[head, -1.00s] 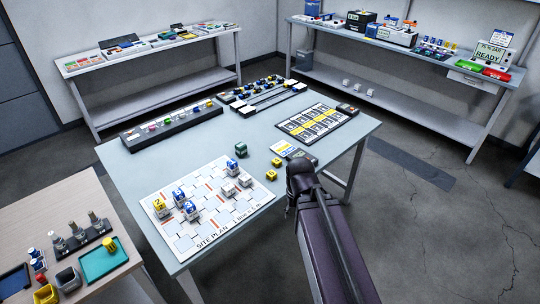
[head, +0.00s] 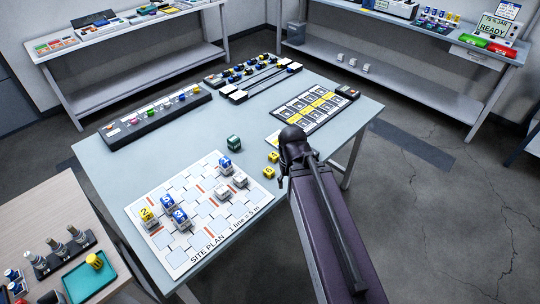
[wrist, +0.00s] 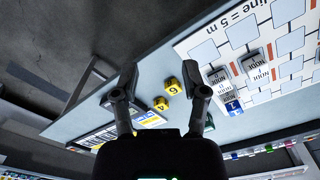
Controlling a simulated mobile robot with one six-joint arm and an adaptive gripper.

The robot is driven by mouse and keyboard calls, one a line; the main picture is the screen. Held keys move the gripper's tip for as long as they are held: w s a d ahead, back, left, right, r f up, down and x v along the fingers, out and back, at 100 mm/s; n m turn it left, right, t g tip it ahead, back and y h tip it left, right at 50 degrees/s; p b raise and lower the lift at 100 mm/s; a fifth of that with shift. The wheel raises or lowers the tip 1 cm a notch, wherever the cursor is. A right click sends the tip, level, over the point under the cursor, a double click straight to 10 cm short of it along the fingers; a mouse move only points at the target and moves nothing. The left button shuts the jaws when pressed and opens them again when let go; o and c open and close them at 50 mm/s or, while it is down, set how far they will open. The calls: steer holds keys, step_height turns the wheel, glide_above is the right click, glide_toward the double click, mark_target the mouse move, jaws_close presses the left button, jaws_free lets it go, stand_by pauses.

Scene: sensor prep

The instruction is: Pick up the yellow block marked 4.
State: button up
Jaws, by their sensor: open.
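Two small yellow blocks sit close together near the table's right edge. The one marked 4 (head: 273,157) is nearer the grid board; it also shows in the wrist view (wrist: 160,103). The other, marked 6 or 9 (head: 268,171), is nearer the site plan and also shows in the wrist view (wrist: 173,86). My gripper (wrist: 163,66) is open and empty; in the wrist view both blocks appear between its spread fingers, apart from them. In the head view my arm hides most of the gripper, just right of the blocks.
The site plan (head: 205,189) with several blocks lies at the table's near left. A dark green block (head: 234,143) stands left of the yellow ones. The grid board (head: 318,105) lies behind. The table (head: 190,128) is clear in the middle.

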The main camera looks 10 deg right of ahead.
steer(key=shift+d, duration=0.35)
steer(key=o, duration=0.4)
steer(key=shift+d, duration=0.15)
steer(key=shift+o, duration=0.6)
steer(key=shift+w+f, duration=0.1)
steer(key=shift+f, duration=0.05)
steer(key=w+a+f+n+t+h+b, duration=0.1)
steer(key=w+f+n+h+b, duration=0.2)
steer(key=w+n+b, duration=0.3)
steer(key=w+a+f+n+t+h+b, duration=0.1)
steer(key=w+f+n+t+h+b, duration=0.1)
steer(key=w+n+b, duration=0.4)
steer(key=w+a+f+n+t+h+b, duration=0.1)
steer(key=w+a+f+n+h+b, duration=0.1)
steer(key=w+f+n+b, duration=0.4)
steer(key=shift+f+t+h+b, duration=0.25)
steer(key=shift+t+h+b, duration=0.05)
steer(key=shift+h, duration=0.6)
steer(key=w+a+n+t+b, duration=0.1)
steer(key=n, duration=0.1)
steer(key=w+a+n+h+b, duration=0.1)
steer(key=w+b, duration=0.1)
steer(key=w+a+n+t+b, duration=0.1)
steer(key=a+n, duration=0.1)
steer(key=shift+w+f+n+t+h, duration=0.25)
steer(key=shift+f+n+t+h, duration=0.05)
steer(key=shift+h, duration=0.1)
steer(key=shift+w+a+r+n+t+h+b, duration=0.3)
steer(key=shift+w+a+n+b, duration=0.2)
steer(key=shift+n, duration=0.2)
